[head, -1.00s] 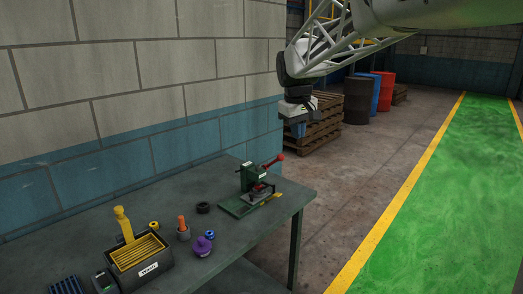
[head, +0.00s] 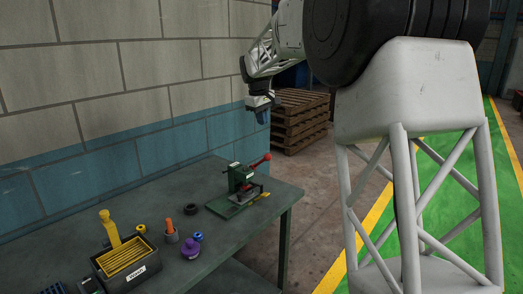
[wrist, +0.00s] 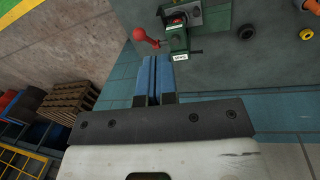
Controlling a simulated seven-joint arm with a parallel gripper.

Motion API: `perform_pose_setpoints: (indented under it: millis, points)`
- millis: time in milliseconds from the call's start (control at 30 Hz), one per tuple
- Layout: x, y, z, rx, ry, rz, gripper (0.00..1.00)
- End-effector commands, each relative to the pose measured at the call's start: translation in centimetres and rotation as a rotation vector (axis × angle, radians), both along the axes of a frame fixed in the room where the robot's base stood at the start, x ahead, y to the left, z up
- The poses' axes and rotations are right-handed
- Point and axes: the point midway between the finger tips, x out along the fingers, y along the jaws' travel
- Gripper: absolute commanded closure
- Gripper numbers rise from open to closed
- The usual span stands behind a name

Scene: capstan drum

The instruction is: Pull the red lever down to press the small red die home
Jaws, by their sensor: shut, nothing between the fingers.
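The green press (head: 240,178) stands near the table's right end, its red-knobbed lever (head: 263,159) slanting up to the right. In the wrist view the press (wrist: 178,42) is at the top, with the red lever knob (wrist: 139,34) at its left. A small red patch on the press (wrist: 180,18) may be the die; it is too small to tell. My gripper (head: 263,117) hangs above and a little right of the press, clear of the lever. Its blue fingers (wrist: 156,62) are together and empty, pointing toward the press in the wrist view.
The grey table (head: 215,225) also holds a black ring (head: 191,209), a purple object (head: 190,250), an orange-topped piece (head: 170,229) and a black bin (head: 127,262) at the front left. A block wall (head: 110,90) runs behind it. Wooden pallets (head: 302,120) stand beyond.

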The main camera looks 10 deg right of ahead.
Motion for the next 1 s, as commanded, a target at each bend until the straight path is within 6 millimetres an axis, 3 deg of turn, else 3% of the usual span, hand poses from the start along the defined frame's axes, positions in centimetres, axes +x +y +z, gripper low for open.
perform_pose_setpoints:
  millis: [300, 600, 1000]
  points:
    - [5.7, 1.7, -2.0, -0.021, 0.022, 0.062, 1.00]
    - [10.1, 3.2, -3.9, -0.038, 0.040, 0.115, 1.00]
    - [12.2, 3.9, -4.9, -0.047, 0.048, 0.142, 1.00]
